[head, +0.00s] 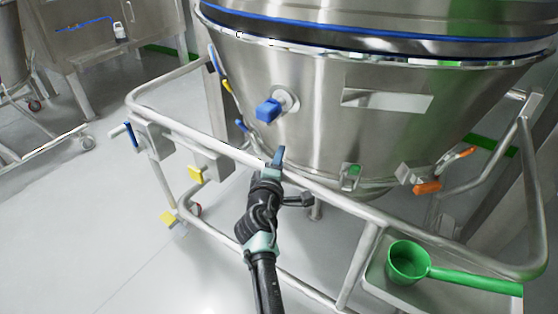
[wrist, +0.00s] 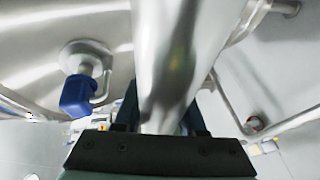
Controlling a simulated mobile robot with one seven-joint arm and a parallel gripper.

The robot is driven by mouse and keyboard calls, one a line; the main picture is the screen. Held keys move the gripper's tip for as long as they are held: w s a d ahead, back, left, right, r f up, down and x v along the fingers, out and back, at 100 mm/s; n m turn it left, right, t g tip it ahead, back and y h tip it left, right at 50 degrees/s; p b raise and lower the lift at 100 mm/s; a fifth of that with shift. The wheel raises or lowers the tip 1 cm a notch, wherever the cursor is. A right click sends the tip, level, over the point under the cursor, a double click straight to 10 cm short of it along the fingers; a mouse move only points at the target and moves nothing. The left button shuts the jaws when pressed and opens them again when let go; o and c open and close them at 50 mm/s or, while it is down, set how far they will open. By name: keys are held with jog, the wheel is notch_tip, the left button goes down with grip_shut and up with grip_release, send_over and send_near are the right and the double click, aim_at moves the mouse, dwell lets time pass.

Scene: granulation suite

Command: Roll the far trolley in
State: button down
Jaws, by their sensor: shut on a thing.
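A large steel bowl trolley (head: 330,110) with a tubular push frame fills the middle and right of the head view. My gripper (head: 277,165) is shut on the trolley's horizontal push rail (head: 335,197), in front of the bowl. In the wrist view the rail (wrist: 168,50) runs between the jaws, and the fingertips are mostly hidden behind it. A blue-handled valve (head: 268,110) sits on the bowl above my gripper; it also shows in the wrist view (wrist: 77,95). Another wheeled frame (head: 40,150) stands at the far left.
A green scoop (head: 407,262) lies in a tray (head: 385,298) on the trolley's right side. Yellow pedals (head: 170,218) sit low at its left. A steel cabinet (head: 95,40) stands at the back left. Grey floor (head: 90,215) is clear on the left.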

jog(key=shift+a+r, duration=0.2)
jog(key=shift+r, duration=0.1)
jog(key=c, duration=0.6)
grip_release()
jog(key=shift+r, duration=0.1)
jog(key=shift+o, duration=0.5)
jog(key=shift+f, duration=0.2)
jog(key=p+v, duration=0.5)
jog(key=v, duration=0.8)
